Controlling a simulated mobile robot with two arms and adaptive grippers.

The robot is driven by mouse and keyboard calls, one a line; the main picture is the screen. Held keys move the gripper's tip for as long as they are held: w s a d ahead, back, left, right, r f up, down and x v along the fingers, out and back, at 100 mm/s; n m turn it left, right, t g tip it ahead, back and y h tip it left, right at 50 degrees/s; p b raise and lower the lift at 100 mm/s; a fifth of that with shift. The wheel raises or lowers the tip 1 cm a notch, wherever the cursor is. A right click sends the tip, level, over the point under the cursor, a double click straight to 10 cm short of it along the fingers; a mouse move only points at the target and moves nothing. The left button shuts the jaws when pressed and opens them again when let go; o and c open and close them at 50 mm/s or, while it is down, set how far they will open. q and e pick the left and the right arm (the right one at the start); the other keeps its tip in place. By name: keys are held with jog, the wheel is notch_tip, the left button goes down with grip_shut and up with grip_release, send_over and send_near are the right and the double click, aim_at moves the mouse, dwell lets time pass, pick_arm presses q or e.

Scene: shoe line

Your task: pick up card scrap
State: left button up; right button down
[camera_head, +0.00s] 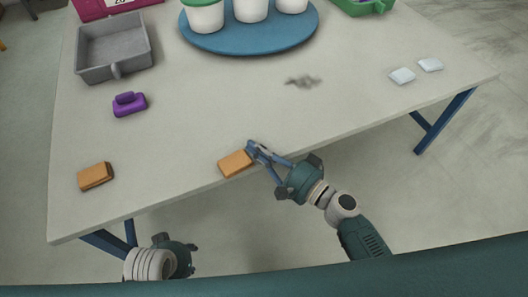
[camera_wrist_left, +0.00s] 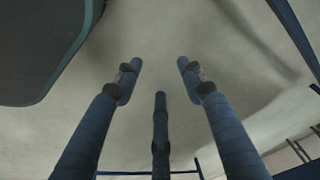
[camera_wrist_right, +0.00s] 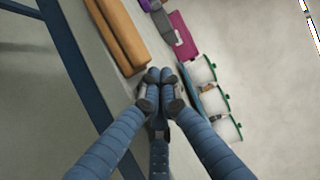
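Two orange-brown card-like blocks lie on the table; I cannot tell which, if either, is the card scrap. One block (camera_head: 236,163) is at the front edge, and one (camera_head: 95,176) is further left. My right gripper (camera_head: 256,150) is just right of the front-edge block, its fingertips close to that block's right end. In the right wrist view, its fingers (camera_wrist_right: 160,78) are together with nothing visible between them, below an orange-brown block (camera_wrist_right: 122,32). My left gripper (camera_head: 190,256) hangs low off the front edge; its fingers (camera_wrist_left: 158,75) are spread and empty.
On the table (camera_head: 180,150) are a grey bin (camera_head: 113,45), a purple item (camera_head: 129,103), a blue round tray (camera_head: 250,40) with white tubs, two white packets (camera_head: 402,76), a dark smudge (camera_head: 303,81) and a green container (camera_head: 362,6).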

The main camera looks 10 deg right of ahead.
aim_at(249, 156)
pick_arm(q)
jog(key=shift+f, duration=0.1)
pick_arm(e)
jog(key=shift+s+a+f+b, duration=0.15)
jog(key=shift+s+a+b, duration=0.35)
jog(key=shift+s, duration=0.45)
jog(key=shift+s+a, duration=0.2)
jog(key=shift+s, duration=0.2)
pick_arm(q)
notch_tip(249, 156, up, 3)
jog(key=shift+r, duration=0.1)
jog(key=shift+s, duration=0.15)
